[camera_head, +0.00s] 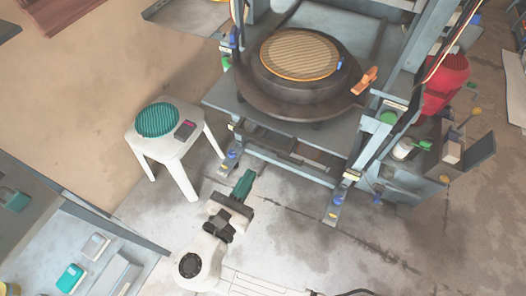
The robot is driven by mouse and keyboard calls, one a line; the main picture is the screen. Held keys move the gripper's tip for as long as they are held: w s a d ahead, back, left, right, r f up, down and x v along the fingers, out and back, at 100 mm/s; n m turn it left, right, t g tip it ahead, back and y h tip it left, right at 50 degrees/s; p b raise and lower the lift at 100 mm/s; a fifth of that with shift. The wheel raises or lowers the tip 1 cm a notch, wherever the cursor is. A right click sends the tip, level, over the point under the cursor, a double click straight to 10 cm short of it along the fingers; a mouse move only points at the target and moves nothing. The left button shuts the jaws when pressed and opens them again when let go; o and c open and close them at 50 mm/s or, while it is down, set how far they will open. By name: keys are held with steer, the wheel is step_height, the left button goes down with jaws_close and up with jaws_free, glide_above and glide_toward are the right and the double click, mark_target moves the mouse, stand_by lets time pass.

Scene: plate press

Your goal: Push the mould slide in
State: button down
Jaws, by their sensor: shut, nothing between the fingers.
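The plate press (375,150) is a grey metal frame with a flat bed. On the bed sits what looks like the mould slide (305,98), a dark round body on a wider dark disc. Its top carries a ribbed yellow round face (298,54) with an orange rim. An orange handle (365,80) sticks out at its right edge. My gripper (246,178), with green fingers, is shut and empty. It is in front of the press, below and left of the mould in the picture, and apart from it.
A white stool (172,148) left of my gripper holds a green ribbed disc (157,119) and a small dark device (185,130). A grey bench (95,225) is at the lower left. A red tank (446,85) stands right of the press. Floor in front is mostly clear.

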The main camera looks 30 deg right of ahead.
mark_target(268, 144)
steer(key=x, duration=0.8)
steer(key=shift+w, duration=0.1)
steer(key=b+x, duration=0.4)
steer(key=x, duration=1.2)
steer(key=b+x, duration=0.4)
steer(key=x, duration=1.3)
steer(key=shift+w+d+f, duration=0.1)
steer(key=shift+d+f, duration=0.15)
steer(key=shift+d, duration=0.05)
steer(key=shift+w+d, duration=0.2)
steer(key=shift+d, duration=0.05)
steer(key=shift+w+r, duration=0.15)
steer(key=shift+r, duration=0.1)
steer(key=shift+d+r, duration=0.1)
steer(key=shift+r, duration=0.05)
